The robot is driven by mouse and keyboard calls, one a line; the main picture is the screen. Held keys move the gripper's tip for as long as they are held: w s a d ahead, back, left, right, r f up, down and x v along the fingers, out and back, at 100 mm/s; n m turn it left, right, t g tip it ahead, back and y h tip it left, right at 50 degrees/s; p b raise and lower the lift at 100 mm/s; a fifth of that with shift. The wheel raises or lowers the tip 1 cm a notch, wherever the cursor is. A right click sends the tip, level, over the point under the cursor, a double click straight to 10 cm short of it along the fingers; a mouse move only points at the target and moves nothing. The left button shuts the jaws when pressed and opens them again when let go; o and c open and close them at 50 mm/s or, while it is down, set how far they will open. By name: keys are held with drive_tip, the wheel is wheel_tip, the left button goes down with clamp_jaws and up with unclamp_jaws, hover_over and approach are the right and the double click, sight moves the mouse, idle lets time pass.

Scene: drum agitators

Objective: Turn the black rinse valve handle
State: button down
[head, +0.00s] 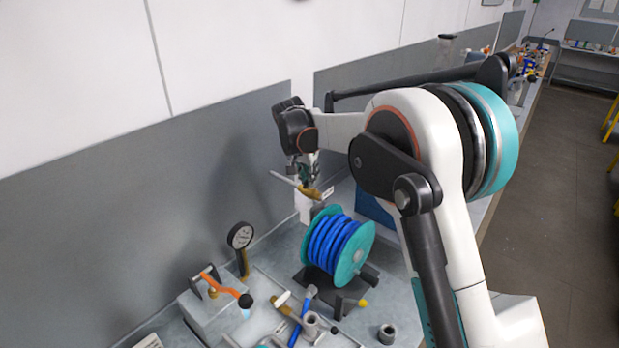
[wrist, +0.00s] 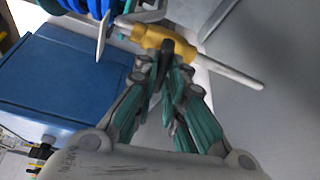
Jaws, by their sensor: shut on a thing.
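A brass valve (wrist: 150,37) sits on a thin grey pipe in the wrist view, and it also shows small in the head view (head: 311,193). The black handle (wrist: 178,48) stands at the brass body, between my fingertips and partly hidden by them. My gripper (wrist: 171,66) is shut on this black handle, with its teal and grey fingers drawn together at the tips. In the head view my gripper (head: 305,178) points down at the valve near the back wall. The handle's exact angle cannot be told.
A teal reel (head: 357,254) of blue hose stands just in front of the valve. A blue box (wrist: 70,90) is beside it. A pressure gauge (head: 240,236) and an orange lever with a black knob (head: 226,285) are at the lower left. The grey wall panel is close behind.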

drive_tip(key=shift+a+m+h, duration=0.1)
drive_tip(key=shift+m+h, duration=0.3)
drive_tip(key=shift+m, duration=0.6)
drive_tip(key=shift+g, duration=0.3)
drive_tip(key=c, duration=1.7)
unclamp_jaws()
drive_tip(key=shift+o, duration=0.2)
drive_tip(key=shift+r, duration=0.1)
drive_tip(key=v, duration=1.2)
